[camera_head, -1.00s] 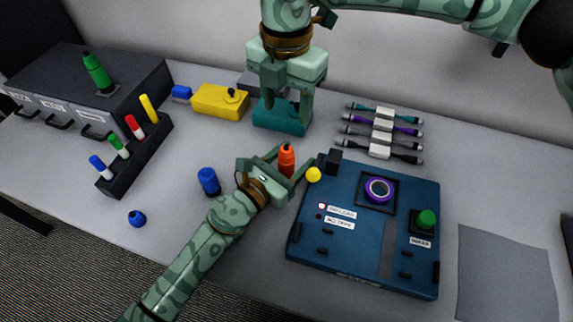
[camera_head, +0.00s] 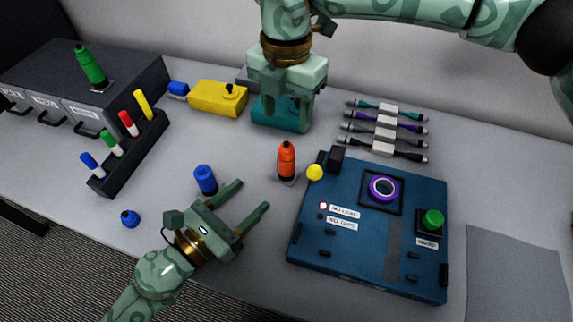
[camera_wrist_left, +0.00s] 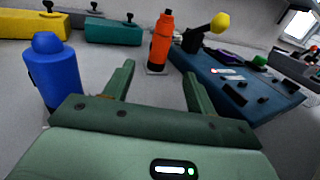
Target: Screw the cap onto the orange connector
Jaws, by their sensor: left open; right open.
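The orange connector (camera_head: 286,161) stands upright on a small base on the table, left of the blue board. Its top is an orange, narrower tip; I cannot tell where cap and body part. It also shows upright in the left wrist view (camera_wrist_left: 161,42), beyond the fingers. My left gripper (camera_head: 254,194) is open and empty, below and left of the connector and apart from it. In the wrist view its fingers (camera_wrist_left: 157,82) point toward the connector. My right gripper (camera_head: 288,112) is open, pointing down in front of a teal box (camera_head: 266,114), behind the connector.
A blue connector (camera_head: 205,180) stands left of my left gripper, and a small blue cap (camera_head: 130,218) lies nearer the front. The blue board (camera_head: 345,262) with a yellow ball (camera_head: 314,173) is at right. A marker rack (camera_head: 125,163) and yellow box (camera_head: 212,97) are at left.

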